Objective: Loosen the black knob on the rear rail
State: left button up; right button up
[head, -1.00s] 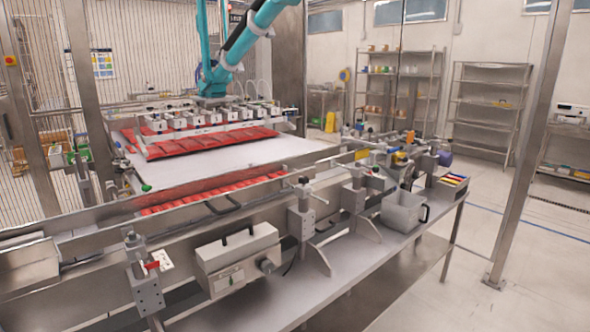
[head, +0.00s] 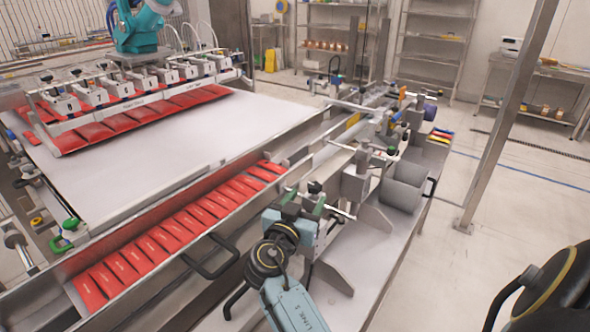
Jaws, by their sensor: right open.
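My right gripper (head: 305,203) is open at the near clamp post, with green-tipped fingers on either side of a small dark knob (head: 314,187). I cannot tell whether the fingers touch it. My gripper and wrist hide most of that post. A metal cross rod (head: 341,212) sticks out to the right. Farther back, a second clamp post (head: 355,180) on the rail carries a rod and small dark and green knobs. I cannot tell for sure which knob is the black one on the rear rail. My left gripper is out of view.
Red packs (head: 165,232) lie in a channel at left, beside a black loop handle (head: 212,258). A teal picker arm (head: 137,25) holds a suction-cup bar over red packs.

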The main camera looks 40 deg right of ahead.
aim_at(317, 184)
jog(key=x, duration=0.2)
jog(key=shift+d+r+p, duration=0.25)
jog(key=shift+d+p, duration=0.1)
jog(key=shift+d, duration=0.05)
jog(key=x, duration=0.3)
jog(key=shift+w+d+p, duration=0.2)
jog(key=shift+d+p, duration=0.05)
jog(key=shift+p, duration=0.1)
jog(key=shift+w+d+f, duration=0.15)
jog(key=shift+w+d, duration=0.15)
jog(key=shift+d, duration=0.15)
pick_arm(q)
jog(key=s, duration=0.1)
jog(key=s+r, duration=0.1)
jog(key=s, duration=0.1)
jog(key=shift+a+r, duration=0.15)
pick_arm(e)
jog(key=c, duration=1)
